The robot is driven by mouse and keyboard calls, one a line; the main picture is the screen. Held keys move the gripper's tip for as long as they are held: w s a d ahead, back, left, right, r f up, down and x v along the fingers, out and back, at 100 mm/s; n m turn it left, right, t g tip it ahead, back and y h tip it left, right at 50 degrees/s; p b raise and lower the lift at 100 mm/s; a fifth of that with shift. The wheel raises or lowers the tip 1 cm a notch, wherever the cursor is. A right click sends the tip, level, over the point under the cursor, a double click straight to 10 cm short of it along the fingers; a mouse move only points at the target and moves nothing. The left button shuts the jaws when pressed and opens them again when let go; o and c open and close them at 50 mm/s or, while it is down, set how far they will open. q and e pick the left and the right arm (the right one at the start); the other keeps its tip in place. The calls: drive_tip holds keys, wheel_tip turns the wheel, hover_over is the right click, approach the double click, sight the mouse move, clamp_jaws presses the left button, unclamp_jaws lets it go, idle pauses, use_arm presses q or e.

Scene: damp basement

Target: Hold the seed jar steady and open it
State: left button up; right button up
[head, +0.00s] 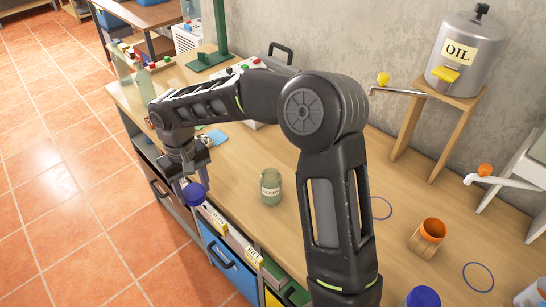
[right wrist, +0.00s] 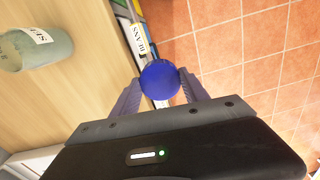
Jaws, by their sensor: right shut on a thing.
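The seed jar (head: 271,190) is a greenish glass jar with a white label, standing on the bench without a lid on it. In the right wrist view the jar (right wrist: 38,52) is at the upper left, apart from the gripper. My right gripper (head: 192,180) is shut on a round blue lid (head: 195,195), which it holds left of the jar, near the bench's front edge. The lid (right wrist: 160,80) sits between the fingertips in the right wrist view. My left gripper is not in view.
My right arm crosses over the bench (head: 235,165) and hides part of it. An orange-rimmed cup (head: 428,238), blue rings (head: 478,277) and an oil tank (head: 465,55) on a stand are at the right.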

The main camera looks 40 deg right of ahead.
drive_tip(key=shift+w+r, duration=0.1)
drive_tip(key=shift+r, duration=0.1)
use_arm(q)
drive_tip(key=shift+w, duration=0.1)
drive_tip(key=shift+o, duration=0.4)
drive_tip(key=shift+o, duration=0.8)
use_arm(e)
drive_tip(key=shift+d, duration=0.2)
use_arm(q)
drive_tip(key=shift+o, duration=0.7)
use_arm(e)
drive_tip(key=shift+d, duration=0.3)
use_arm(q)
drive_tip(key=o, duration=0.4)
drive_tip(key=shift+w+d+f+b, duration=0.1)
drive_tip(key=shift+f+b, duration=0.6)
drive_tip(key=shift+b, duration=0.1)
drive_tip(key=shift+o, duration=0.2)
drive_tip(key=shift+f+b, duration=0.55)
drive_tip(key=shift+b, duration=0.1)
use_arm(e)
drive_tip(key=s+d+r+n, duration=0.1)
drive_tip(key=d+n, duration=0.3)
drive_tip(key=d, duration=0.5)
drive_tip(key=d+r+n, duration=0.3)
drive_tip(key=d+n, duration=0.2)
drive_tip(key=d, duration=0.4)
drive_tip(key=shift+s, duration=0.35)
